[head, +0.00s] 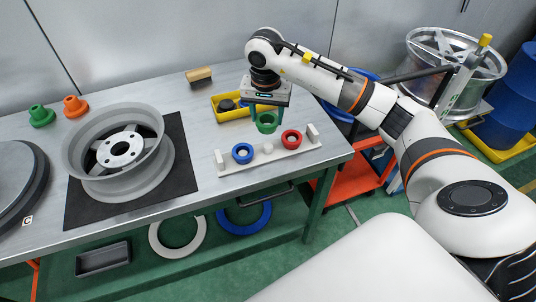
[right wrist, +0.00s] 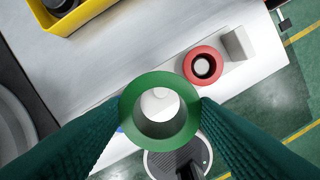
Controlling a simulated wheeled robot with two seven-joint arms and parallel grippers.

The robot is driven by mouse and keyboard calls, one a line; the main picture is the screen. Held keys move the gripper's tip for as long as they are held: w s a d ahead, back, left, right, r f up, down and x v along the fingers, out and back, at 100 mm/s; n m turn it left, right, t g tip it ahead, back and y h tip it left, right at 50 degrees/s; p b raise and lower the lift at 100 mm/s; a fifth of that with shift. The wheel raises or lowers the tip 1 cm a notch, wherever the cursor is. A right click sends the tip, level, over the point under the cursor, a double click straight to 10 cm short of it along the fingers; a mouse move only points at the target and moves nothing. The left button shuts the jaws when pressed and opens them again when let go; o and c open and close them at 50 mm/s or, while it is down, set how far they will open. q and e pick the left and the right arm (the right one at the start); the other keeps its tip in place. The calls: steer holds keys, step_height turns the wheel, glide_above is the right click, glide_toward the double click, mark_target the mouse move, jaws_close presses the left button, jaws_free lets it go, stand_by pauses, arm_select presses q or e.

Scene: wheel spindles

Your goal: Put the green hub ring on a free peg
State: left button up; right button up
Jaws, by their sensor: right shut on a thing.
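My right gripper (head: 267,110) is shut on the green hub ring (head: 266,123) and holds it above the white peg rack (head: 256,166). In the right wrist view the green ring (right wrist: 129,110) sits between the fingers, and a pale peg top (right wrist: 158,98) shows through its hole. A blue ring (head: 242,153) sits on the rack's left part and a red ring (head: 291,139) on its right part. A bare peg (head: 267,148) stands between them. In the right wrist view the red ring (right wrist: 203,65) is apart from the green one, and the blue ring is mostly hidden.
A yellow bin (head: 229,115) with dark parts stands behind the rack. A wheel rim (head: 118,150) lies on a black mat (head: 187,180) to the left. Orange (head: 75,106) and green (head: 41,116) cone parts and a wooden-backed brush (head: 199,75) stand farther back.

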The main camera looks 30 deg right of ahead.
steer(key=p, duration=0.1)
glide_above(268, 145)
step_height(268, 145, down, 5)
steer(key=shift+s+a+r, duration=0.1)
steer(key=shift+s, duration=0.05)
step_height(268, 145, down, 4)
steer(key=shift+f+p, duration=0.25)
steer(key=shift+p, duration=0.1)
steer(key=shift+f, duration=0.1)
steer(key=shift+f, duration=0.15)
steer(key=o, duration=1)
steer(key=shift+c, duration=0.2)
